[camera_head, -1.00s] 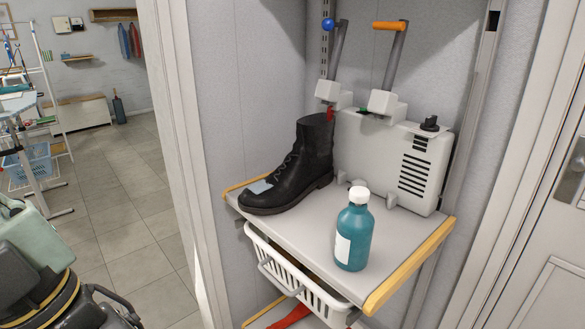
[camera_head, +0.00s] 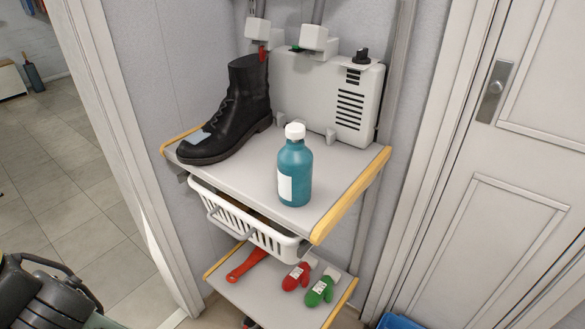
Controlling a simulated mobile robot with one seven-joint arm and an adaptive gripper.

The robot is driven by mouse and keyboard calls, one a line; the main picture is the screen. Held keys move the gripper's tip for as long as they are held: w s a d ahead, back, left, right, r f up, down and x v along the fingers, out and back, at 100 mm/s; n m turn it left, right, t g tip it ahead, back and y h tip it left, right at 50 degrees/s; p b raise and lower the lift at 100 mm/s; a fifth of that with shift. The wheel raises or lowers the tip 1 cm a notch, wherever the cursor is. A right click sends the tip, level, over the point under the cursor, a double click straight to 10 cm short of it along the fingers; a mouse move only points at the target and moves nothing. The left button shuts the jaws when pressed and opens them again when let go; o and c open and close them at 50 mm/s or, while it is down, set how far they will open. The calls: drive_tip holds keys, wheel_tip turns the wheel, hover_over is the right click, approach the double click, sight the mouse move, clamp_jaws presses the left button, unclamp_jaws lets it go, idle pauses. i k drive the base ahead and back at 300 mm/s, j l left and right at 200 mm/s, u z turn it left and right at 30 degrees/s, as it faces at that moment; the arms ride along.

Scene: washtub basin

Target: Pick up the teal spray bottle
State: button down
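A teal bottle (camera_head: 295,170) with a white cap and a white label stands upright on the upper shelf (camera_head: 245,172), near its front right edge. No spray trigger shows on it. Nothing touches it. My gripper's fingers do not show in the head view; a dark part of my own body shows at the lower left, well away from the shelf.
A black boot (camera_head: 235,112) stands left of the bottle, and a white vented box (camera_head: 335,100) is behind it. A white basket (camera_head: 245,222) hangs under the shelf. Red (camera_head: 298,276) and green (camera_head: 320,291) mittens lie on the lower shelf. A door (camera_head: 500,180) is at the right.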

sight(295, 160)
drive_tip(key=k+l, duration=0.1)
drive_tip(key=l, duration=0.2)
drive_tip(key=k+l, duration=0.1)
drive_tip(key=l, duration=0.25)
drive_tip(key=k+l, duration=0.1)
drive_tip(key=l, duration=0.2)
drive_tip(key=k+l, duration=0.1)
drive_tip(key=l, duration=0.2)
drive_tip(key=u, duration=0.05)
